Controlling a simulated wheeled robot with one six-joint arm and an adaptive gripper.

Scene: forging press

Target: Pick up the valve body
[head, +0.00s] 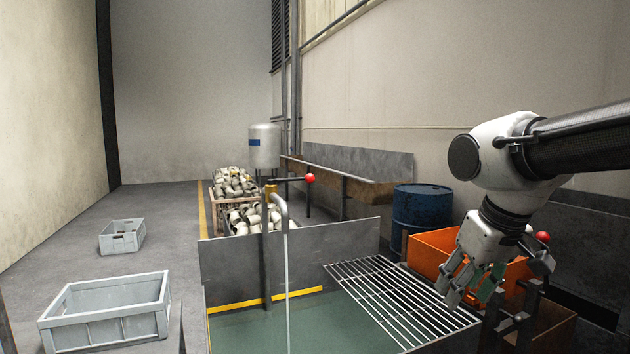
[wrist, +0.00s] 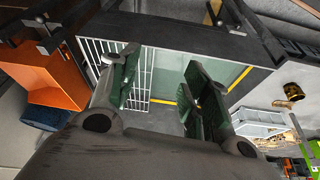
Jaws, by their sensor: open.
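I cannot pick out a valve body with certainty in either view. Pale metal castings (head: 235,183) lie heaped in containers at the back of the head view, too small to tell apart. My gripper (head: 468,286) is at the right of the head view, pointing down above the right end of the slatted rack (head: 385,290). In the wrist view my gripper (wrist: 163,78) shows its two green-padded fingers wide apart with nothing between them. A small dark and brass-coloured object (wrist: 293,92) shows at the right of the wrist view; I cannot tell what it is.
The rack lies over a tank of green water (head: 255,330) with a tall metal back plate (head: 340,245). An orange bin (head: 428,247) and a blue drum (head: 422,208) stand beyond my gripper.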

